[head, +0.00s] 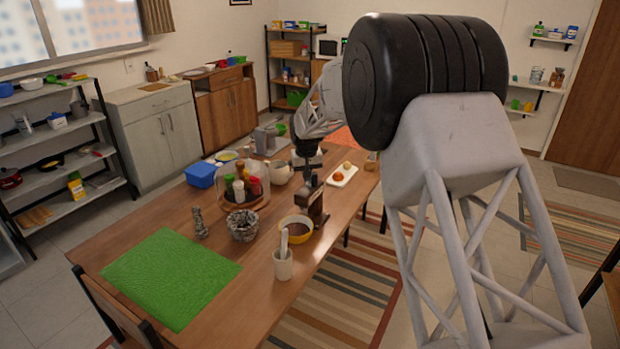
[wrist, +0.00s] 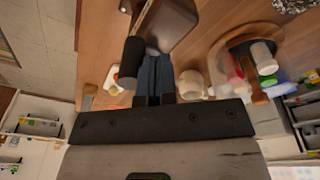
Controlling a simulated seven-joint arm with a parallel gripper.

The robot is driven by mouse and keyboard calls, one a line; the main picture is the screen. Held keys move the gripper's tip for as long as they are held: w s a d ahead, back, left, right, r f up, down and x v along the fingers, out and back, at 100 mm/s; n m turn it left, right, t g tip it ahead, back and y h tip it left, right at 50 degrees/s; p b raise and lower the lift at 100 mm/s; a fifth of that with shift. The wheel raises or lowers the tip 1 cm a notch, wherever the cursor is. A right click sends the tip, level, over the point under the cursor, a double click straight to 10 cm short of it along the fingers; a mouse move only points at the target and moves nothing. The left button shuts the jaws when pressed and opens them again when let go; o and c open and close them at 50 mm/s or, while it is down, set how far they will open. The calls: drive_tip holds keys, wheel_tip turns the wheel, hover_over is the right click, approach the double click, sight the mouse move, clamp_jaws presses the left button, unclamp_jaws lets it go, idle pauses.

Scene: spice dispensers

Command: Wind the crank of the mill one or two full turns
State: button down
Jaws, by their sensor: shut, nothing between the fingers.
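The mill (head: 309,203) is a dark brown box-shaped grinder standing near the right edge of the wooden table. Its brown body (wrist: 172,18) also shows at the top of the wrist view. A black cylinder, apparently the crank's knob (wrist: 130,62), stands just left of my fingers in the wrist view. My gripper (head: 308,168) is above the mill in the head view. Its blue-grey fingers (wrist: 153,72) are shut and empty, beside the knob rather than around it. I cannot tell whether they touch it. The crank arm is mostly hidden.
A cup with a pestle (head: 283,265) is nearer. A round rack of spice bottles (head: 245,192), a mug (head: 278,174) and a white tray (head: 342,177) surround it. A green mat (head: 170,275) lies at the left.

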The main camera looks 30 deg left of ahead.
drive_tip(key=shift+a, duration=0.2)
drive_tip(key=shift+a, duration=0.35)
idle(0.4)
wheel_tip(320, 180, up, 7)
idle(0.9)
idle(0.4)
